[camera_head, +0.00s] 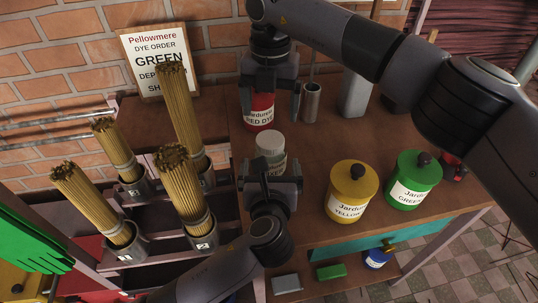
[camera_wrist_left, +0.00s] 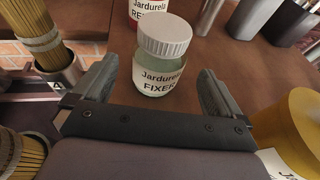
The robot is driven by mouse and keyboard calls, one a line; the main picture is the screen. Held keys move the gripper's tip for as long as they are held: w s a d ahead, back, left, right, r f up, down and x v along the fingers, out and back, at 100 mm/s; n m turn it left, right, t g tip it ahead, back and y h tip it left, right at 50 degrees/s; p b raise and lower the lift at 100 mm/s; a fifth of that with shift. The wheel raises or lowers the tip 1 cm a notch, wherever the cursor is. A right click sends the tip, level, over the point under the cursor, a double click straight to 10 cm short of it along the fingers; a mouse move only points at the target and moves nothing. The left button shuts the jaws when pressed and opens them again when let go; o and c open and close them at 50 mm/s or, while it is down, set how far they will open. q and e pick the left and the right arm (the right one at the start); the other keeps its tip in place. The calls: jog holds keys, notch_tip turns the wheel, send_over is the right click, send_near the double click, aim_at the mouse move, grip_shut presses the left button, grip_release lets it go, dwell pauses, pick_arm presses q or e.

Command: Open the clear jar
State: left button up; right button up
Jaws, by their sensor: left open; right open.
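The clear jar (camera_head: 270,150) stands upright on the brown table, with its white lid on. In the left wrist view the jar (camera_wrist_left: 157,80) reads "Jardurel FIXER", and its ribbed white lid (camera_wrist_left: 165,33) sits on top. My left gripper (camera_head: 268,168) is open, just on the near side of the jar. In its wrist view the two fingers lie left and right of the jar's lower part, with gaps on both sides. My right gripper (camera_head: 270,108) is open at the red dye jar (camera_head: 259,112) behind the clear jar, with its fingers on either side of that jar's upper part.
A yellow jar (camera_head: 352,190) and a green jar (camera_head: 413,180) stand to the right. A metal cup (camera_head: 311,102) stands right of the red jar. Bundles of incense sticks (camera_head: 180,115) stand in holders at left. A sign (camera_head: 159,60) leans on the brick wall.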

aim_at(270, 161)
pick_arm(q)
jog(key=shift+x, duration=2.65)
grip_shut()
pick_arm(e)
jog(key=m, duration=1.3)
jog(key=shift+f+m, duration=0.3)
jog(key=shift+f, duration=3.75)
